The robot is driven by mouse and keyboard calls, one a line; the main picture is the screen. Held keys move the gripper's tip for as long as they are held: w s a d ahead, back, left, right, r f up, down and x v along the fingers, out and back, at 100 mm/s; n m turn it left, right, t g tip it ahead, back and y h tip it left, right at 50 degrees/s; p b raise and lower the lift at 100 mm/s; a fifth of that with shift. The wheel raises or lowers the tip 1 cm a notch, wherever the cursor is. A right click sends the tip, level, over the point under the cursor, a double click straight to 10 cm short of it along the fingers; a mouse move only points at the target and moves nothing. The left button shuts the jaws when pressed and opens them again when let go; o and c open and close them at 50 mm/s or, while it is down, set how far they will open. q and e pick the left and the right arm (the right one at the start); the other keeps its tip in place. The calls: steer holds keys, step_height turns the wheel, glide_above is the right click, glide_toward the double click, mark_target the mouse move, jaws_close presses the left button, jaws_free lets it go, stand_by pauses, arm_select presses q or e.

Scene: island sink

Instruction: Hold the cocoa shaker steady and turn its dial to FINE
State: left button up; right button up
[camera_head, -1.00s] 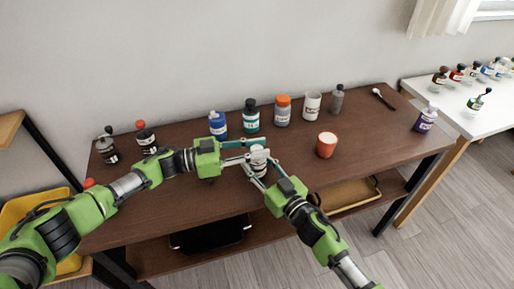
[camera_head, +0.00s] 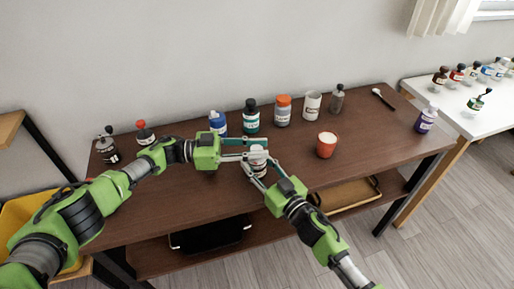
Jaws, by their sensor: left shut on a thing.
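The cocoa shaker (camera_head: 258,164), a small pale container with a white top, stands near the middle of the brown table. My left gripper (camera_head: 257,150) comes in from the left and is shut on the shaker, its fingers along the sides near the top. My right gripper (camera_head: 254,172) reaches in from the lower right, with its fingers at the shaker's lower part. The fingers cover much of the shaker, so whether the right one grips it cannot be told. The dial's marking is too small to read.
Behind stand a blue bottle (camera_head: 218,123), a teal bottle (camera_head: 251,117), an orange-capped jar (camera_head: 283,110) and a white jar (camera_head: 312,105). An orange cup (camera_head: 327,145) stands to the right of the shaker.

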arm_select(q)
steer(key=o, duration=1.1)
steer(key=a, duration=1.2)
steer(key=shift+s, duration=0.25)
